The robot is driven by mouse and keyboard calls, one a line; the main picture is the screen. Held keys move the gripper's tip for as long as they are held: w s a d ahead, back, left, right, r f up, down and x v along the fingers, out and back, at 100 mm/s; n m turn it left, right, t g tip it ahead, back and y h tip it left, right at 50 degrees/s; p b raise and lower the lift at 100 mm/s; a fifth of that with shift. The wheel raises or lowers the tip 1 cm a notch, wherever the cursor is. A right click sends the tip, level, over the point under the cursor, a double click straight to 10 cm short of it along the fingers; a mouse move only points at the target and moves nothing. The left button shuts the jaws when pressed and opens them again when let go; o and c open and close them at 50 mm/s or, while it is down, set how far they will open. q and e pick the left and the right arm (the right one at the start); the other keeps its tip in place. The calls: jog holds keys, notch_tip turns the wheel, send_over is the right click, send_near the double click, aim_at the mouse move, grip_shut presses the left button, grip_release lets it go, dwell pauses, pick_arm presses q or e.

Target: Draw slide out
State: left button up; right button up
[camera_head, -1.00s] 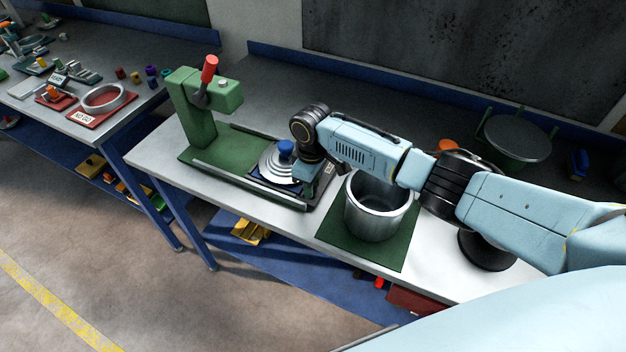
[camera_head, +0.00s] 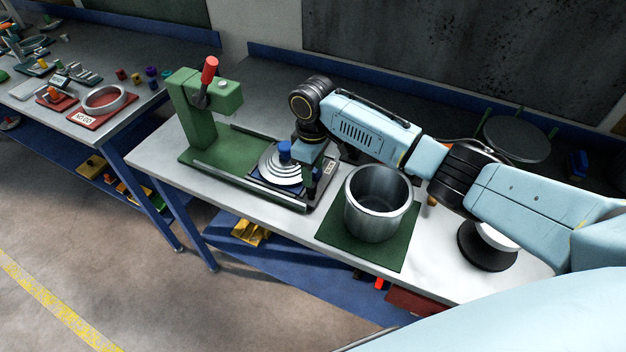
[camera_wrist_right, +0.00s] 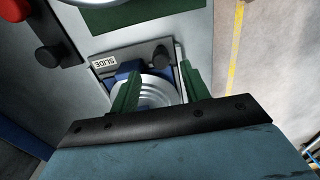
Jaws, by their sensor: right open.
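The slide is a dark plate (camera_wrist_right: 128,62) labelled "SLIDE" with a round black knob (camera_wrist_right: 161,54). It lies between the rails of a green press (camera_head: 205,148) with a red-handled lever. A stepped silver disc (camera_head: 270,169) with a blue knob (camera_head: 285,148) sits on the slide. My right gripper (camera_head: 311,180) is over the slide's near right end, pointing down. In the right wrist view, its green fingers (camera_wrist_right: 158,88) are open and apart, with the knob beyond their tips. Whether they touch anything is unclear. My left gripper is not in view.
A metal pot (camera_head: 376,220) stands on a green mat (camera_head: 335,236) right of the press, below my right forearm. A dark round base with a white top (camera_head: 487,247) stands farther right. Another bench (camera_head: 130,120) is at the left. White tabletop between press and mat is clear.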

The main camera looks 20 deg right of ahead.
notch_tip(320, 180, up, 7)
dwell(0.3)
